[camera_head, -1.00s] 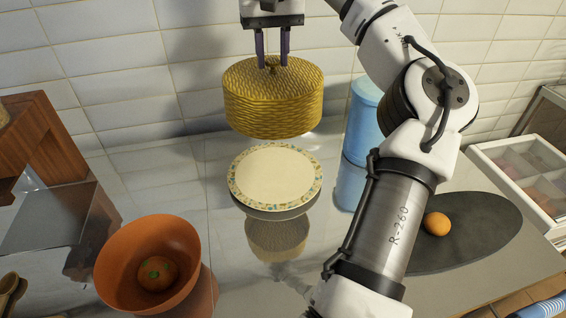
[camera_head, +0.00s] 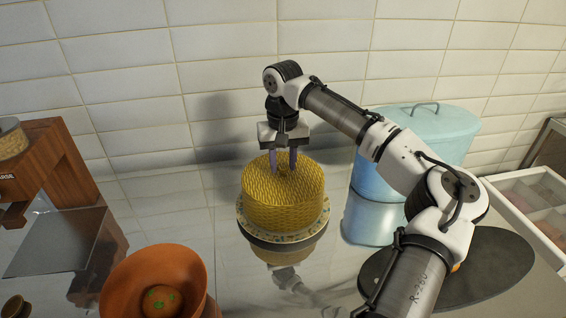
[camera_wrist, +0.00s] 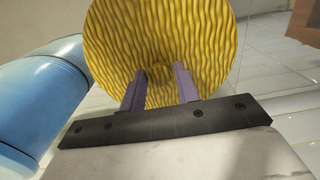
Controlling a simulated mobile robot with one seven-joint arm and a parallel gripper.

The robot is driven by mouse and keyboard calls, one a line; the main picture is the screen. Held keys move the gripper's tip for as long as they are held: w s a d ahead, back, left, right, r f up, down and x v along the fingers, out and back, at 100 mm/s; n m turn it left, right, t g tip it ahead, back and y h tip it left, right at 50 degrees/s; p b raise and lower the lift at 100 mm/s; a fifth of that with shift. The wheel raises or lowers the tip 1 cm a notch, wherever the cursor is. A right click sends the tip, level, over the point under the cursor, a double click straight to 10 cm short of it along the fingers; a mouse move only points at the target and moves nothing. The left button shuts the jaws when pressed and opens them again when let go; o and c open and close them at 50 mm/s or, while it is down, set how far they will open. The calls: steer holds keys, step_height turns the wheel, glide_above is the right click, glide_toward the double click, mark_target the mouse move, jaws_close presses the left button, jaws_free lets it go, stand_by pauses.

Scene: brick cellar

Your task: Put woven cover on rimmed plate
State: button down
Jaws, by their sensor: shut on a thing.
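The yellow woven cover (camera_head: 283,202) sits over the rimmed plate (camera_head: 246,229) in the head view. The plate's patterned rim shows at the cover's left and front; whether the cover touches the plate is hard to tell. My gripper (camera_head: 284,170) is above the cover with its fingers at the knob on top, shut on it. In the wrist view, the cover (camera_wrist: 200,40) lies ahead of my gripper (camera_wrist: 160,80), the fingers on either side of the knob, which is mostly hidden.
A blue lidded canister (camera_head: 372,182) stands close on the right. An orange bowl (camera_head: 125,285) with a round fruit (camera_head: 160,300) is at front left. A dark oval board (camera_head: 490,275) lies at right. A wooden cabinet (camera_head: 55,160) stands at left. White tiles close off the back.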

steer(key=shift+f, duration=0.6)
steer(key=c, duration=1)
jaws_free()
steer(key=shift+f, duration=0.15)
steer(key=shift+c, duration=0.2)
step_height(320, 180, up, 12)
steer(key=b, duration=0.2)
steer(key=shift+r, duration=0.2)
